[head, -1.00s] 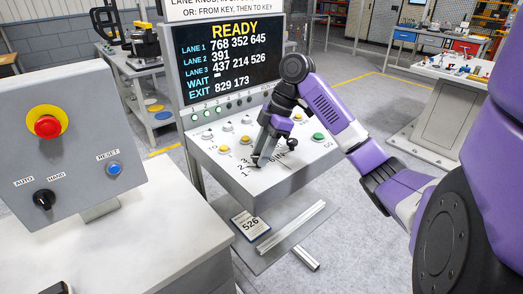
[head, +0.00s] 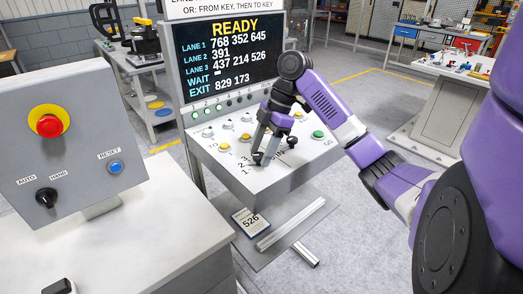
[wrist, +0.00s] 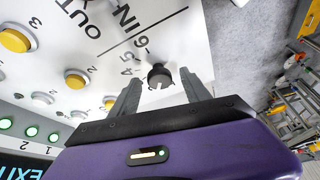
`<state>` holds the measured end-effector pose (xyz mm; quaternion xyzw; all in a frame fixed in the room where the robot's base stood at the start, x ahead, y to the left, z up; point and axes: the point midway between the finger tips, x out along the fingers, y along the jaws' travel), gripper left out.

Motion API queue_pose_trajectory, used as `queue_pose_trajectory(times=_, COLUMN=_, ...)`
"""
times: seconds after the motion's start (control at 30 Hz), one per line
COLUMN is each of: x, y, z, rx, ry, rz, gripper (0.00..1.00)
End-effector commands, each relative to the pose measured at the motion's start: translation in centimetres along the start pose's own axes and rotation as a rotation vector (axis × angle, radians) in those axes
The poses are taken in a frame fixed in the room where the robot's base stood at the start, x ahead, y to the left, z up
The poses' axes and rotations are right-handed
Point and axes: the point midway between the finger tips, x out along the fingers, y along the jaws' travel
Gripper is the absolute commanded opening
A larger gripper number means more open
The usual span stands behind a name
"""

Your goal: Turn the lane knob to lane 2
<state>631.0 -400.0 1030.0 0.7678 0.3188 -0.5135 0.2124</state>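The lane knob is small, round and black, with small numbers printed beside it, on the sloping white panel (head: 235,183). In the wrist view the knob (wrist: 158,76) has a pale notch and sits between the two fingertips of my gripper (wrist: 160,80). The fingers are apart, with a gap on each side of the knob. In the head view my gripper (head: 264,160) is low over the front left part of the panel, and its fingers partly hide the knob. I cannot tell which number the knob points at.
Yellow button (head: 223,148) and green button (head: 318,134) lie on the panel among white ones. A screen (head: 229,57) behind shows READY. A grey box (head: 75,130) with a red stop button, an AUTO/HAND switch and a blue reset stands left. A card (head: 250,223) lies below.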

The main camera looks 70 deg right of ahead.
Motion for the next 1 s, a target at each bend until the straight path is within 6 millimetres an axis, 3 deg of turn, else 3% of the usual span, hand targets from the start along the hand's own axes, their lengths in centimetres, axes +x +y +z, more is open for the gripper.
queue_pose_trajectory(times=0.27, x=-0.3, y=0.1, z=0.0, rx=0.000, ry=-0.001, rz=0.002, gripper=0.55)
queue_pose_trajectory(times=0.7, x=-6.6, y=0.1, z=0.1, rx=0.001, ry=-0.003, rz=0.002, gripper=0.55)
queue_pose_trajectory(times=1.0, x=-7.8, y=0.0, z=0.0, rx=0.000, ry=0.000, rz=0.000, gripper=0.55)
